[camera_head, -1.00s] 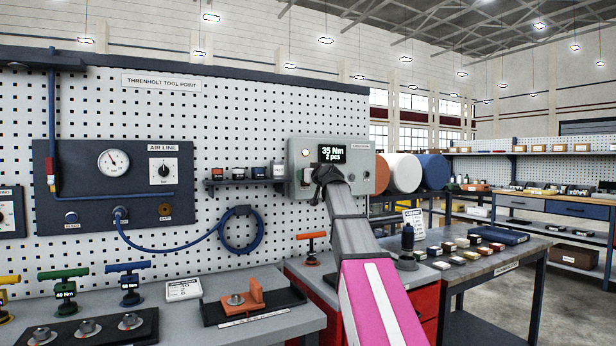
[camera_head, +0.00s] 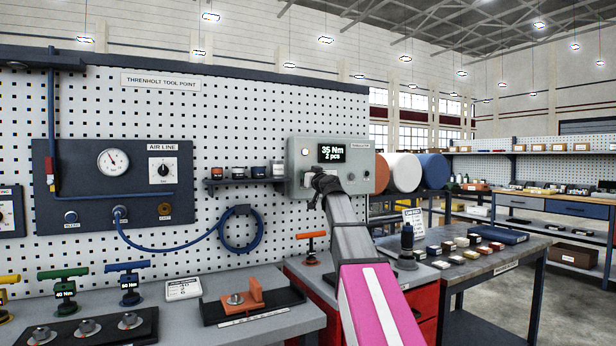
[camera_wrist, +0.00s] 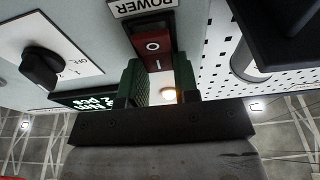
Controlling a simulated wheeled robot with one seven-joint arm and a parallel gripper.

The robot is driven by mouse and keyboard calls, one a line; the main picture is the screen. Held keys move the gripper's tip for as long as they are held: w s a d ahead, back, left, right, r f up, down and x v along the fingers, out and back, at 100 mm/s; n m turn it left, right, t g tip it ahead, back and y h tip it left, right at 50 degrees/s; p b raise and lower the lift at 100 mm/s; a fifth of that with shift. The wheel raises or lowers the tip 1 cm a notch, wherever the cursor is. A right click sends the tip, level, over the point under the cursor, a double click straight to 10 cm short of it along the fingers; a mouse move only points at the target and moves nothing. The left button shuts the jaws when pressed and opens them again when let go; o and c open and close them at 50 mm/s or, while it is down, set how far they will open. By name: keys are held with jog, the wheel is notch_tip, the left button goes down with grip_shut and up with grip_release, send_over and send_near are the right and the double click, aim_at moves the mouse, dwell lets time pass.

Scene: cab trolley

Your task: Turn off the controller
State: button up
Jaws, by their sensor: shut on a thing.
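The controller (camera_head: 358,152) is a grey box on the pegboard. Its lit display (camera_head: 331,152) reads "35 Nm 2 pcs". A pale lamp (camera_head: 305,152) glows beside the display. My gripper (camera_head: 313,186) is at the box's lower left and covers part of its front. In the wrist view, the red power switch (camera_wrist: 152,45), marked O and I, is under an upside-down POWER label (camera_wrist: 143,5). A black knob (camera_wrist: 43,70) with an OFF mark sits to the left.
A shelf with small jars (camera_head: 246,173) is left of the controller. The air line panel (camera_head: 100,185) and its blue hose coil (camera_head: 240,230) are further left. An orange-handled tool (camera_head: 311,247) stands below. Small blocks lie on the right table (camera_head: 480,260).

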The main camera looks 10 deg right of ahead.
jog(key=shift+s+f+t+y, duration=0.1)
jog(key=shift+f+t+y, duration=0.1)
jog(key=shift+t, duration=0.4)
jog(key=shift+s+f+t+y, duration=0.1)
jog(key=shift+t+y, duration=0.1)
jog(key=shift+t, duration=0.4)
jog(key=o, duration=0.9)
jog(key=v, duration=1)
jog(key=shift+s+d+f, duration=0.1)
jog(key=shift+s+f, duration=0.05)
jog(key=shift+s, duration=0.15)
